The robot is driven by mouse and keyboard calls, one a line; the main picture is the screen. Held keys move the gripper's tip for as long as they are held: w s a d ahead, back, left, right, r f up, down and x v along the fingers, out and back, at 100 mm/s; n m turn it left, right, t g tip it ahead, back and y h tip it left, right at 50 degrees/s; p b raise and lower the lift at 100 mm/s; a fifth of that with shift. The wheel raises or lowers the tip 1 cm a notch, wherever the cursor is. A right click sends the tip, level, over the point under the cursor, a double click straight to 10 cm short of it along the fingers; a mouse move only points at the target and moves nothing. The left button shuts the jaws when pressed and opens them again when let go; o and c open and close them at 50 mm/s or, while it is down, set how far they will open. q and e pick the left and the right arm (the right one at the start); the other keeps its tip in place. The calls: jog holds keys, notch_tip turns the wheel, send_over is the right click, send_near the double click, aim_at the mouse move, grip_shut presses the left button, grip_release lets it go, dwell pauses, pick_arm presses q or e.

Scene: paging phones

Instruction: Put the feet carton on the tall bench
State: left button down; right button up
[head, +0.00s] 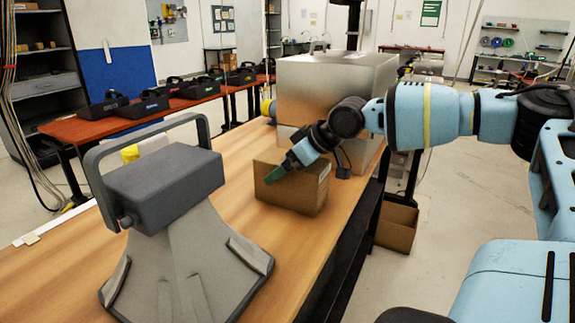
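A brown cardboard carton (302,195) sits on the wooden bench top (240,222), near the middle of the head view. A small pale label shows near its upper right edge, but I cannot read it, so I cannot tell if this is the feet carton. My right gripper (273,175) reaches in from the right and is at the carton's upper front side. Only a dark green fingertip shows clearly, so its opening and any grip on the carton are unclear. My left gripper is out of view. A second open cardboard box (397,227) stands lower down, right of the bench.
A large grey device with a handle (165,185) takes up the near left of the bench. A big metal box (325,85) stands behind the carton. A red-brown table (190,103) with several black trays is at the back left.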

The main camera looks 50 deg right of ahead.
aim_at(323, 166)
jog(key=shift+s+d+r, duration=0.1)
jog(key=shift+s+r, duration=0.2)
jog(key=shift+r, duration=0.25)
jog(key=p+v, duration=0.2)
jog(key=v, duration=0.2)
jog(key=shift+s+r, duration=0.25)
jog(key=shift+r, duration=0.1)
jog(key=p+v, duration=0.2)
jog(key=v, duration=0.2)
jog(key=shift+p, duration=0.3)
jog(key=shift+p+v, duration=1)
jog(key=shift+p, duration=0.05)
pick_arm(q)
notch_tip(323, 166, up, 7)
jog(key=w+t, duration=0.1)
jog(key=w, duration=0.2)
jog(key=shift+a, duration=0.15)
pick_arm(e)
jog(key=shift+s+d+f, duration=0.1)
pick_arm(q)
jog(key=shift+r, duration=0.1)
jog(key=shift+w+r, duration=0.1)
pick_arm(e)
jog(key=shift+s+f, duration=0.1)
jog(key=shift+f, duration=0.05)
